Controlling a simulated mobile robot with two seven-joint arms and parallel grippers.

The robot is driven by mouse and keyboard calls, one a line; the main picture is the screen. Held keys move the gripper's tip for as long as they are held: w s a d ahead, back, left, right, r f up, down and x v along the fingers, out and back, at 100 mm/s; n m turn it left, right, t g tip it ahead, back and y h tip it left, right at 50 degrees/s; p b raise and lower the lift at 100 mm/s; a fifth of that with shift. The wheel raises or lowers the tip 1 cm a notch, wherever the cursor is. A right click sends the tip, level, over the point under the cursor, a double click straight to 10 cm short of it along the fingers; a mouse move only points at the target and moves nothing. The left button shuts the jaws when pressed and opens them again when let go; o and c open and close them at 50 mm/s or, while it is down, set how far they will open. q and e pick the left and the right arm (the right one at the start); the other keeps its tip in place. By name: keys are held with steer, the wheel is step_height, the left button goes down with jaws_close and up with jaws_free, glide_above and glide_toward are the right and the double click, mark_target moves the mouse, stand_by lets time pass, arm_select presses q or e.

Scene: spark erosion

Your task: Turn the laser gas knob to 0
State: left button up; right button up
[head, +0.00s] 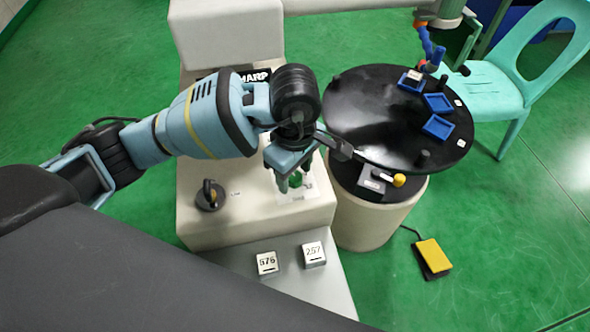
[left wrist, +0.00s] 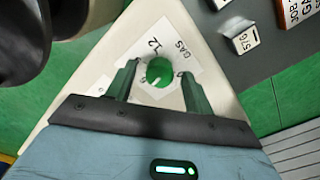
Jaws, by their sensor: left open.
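The green gas knob (left wrist: 159,70) sits on a white plate (left wrist: 150,35) marked "GAS" and "12" in the left wrist view. A short white mark shows on the knob's face; the figure it points to is hard to read. In the head view the knob (head: 296,181) is partly hidden by my left gripper (head: 293,182), which points down over it. In the left wrist view the open fingers of my left gripper (left wrist: 160,84) stand on either side of the knob, with gaps visible. My right gripper is not in view.
A black knob (head: 210,194) stands left on the same cream machine (head: 240,216). Two number blocks (head: 266,263) (head: 314,254) lie on the grey ledge in front. A round black table (head: 375,115) with blue trays and a yellow-tipped lever (head: 398,180) is close on the right.

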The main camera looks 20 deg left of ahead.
arm_select(q)
steer(key=shift+f, duration=0.15)
steer(key=c, duration=1)
steer(key=shift+o, duration=0.2)
